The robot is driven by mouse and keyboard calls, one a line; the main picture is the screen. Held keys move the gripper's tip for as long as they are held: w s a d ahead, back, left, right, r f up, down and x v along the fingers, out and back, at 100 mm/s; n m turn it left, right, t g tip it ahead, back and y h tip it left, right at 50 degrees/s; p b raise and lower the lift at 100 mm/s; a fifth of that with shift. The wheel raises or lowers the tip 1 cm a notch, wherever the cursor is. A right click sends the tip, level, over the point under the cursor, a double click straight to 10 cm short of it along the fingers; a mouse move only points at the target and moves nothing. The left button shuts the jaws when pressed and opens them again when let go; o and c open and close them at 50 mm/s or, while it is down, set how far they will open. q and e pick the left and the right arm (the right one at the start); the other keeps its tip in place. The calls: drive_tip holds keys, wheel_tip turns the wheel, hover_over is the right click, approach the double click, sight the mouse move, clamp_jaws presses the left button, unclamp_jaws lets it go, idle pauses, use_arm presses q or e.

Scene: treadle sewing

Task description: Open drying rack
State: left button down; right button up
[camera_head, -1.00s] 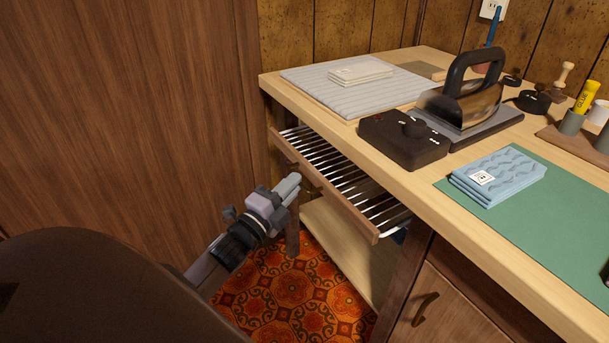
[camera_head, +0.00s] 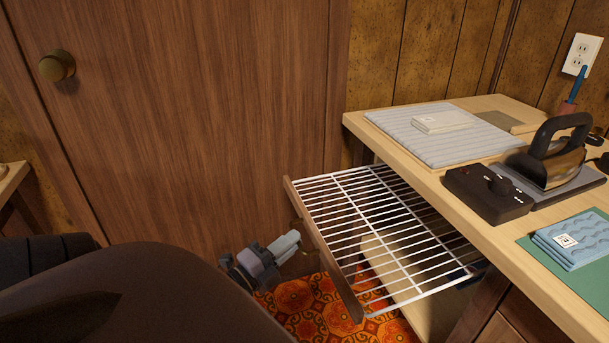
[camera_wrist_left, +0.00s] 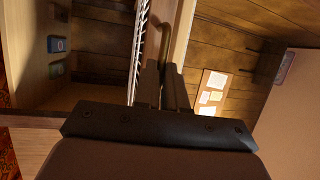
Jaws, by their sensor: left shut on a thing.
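The drying rack (camera_head: 375,225) is a white wire grid with a wooden front rail (camera_head: 322,255). It sticks well out from under the tabletop at the left end of the workbench. My left gripper (camera_head: 298,240) is at the outer side of the front rail. In the left wrist view its two fingers (camera_wrist_left: 163,88) are closed on the rack's handle (camera_wrist_left: 166,38), a thin bar on the rail; the fingers hide part of it. The rack's wires (camera_wrist_left: 139,45) show beside the rail there. My right gripper is in neither view.
The workbench top (camera_head: 400,170) holds a striped pressing mat (camera_head: 440,138), a black control box (camera_head: 488,193), an iron (camera_head: 552,155) and folded blue cloth (camera_head: 574,240). A wooden door (camera_head: 190,120) stands behind my left gripper. Patterned carpet (camera_head: 300,305) lies below.

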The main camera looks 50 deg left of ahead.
use_arm(q)
drive_tip(key=shift+s+a, duration=0.1)
drive_tip(key=shift+s, duration=0.2)
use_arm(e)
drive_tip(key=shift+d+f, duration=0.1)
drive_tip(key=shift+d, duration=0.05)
use_arm(q)
drive_tip(key=c, duration=1.2)
unclamp_jaws()
drive_tip(key=s+f, duration=0.1)
drive_tip(key=s, duration=0.6)
drive_tip(key=shift+p, duration=0.4)
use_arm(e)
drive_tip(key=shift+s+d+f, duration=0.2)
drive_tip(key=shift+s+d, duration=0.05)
use_arm(q)
drive_tip(key=shift+f, duration=0.1)
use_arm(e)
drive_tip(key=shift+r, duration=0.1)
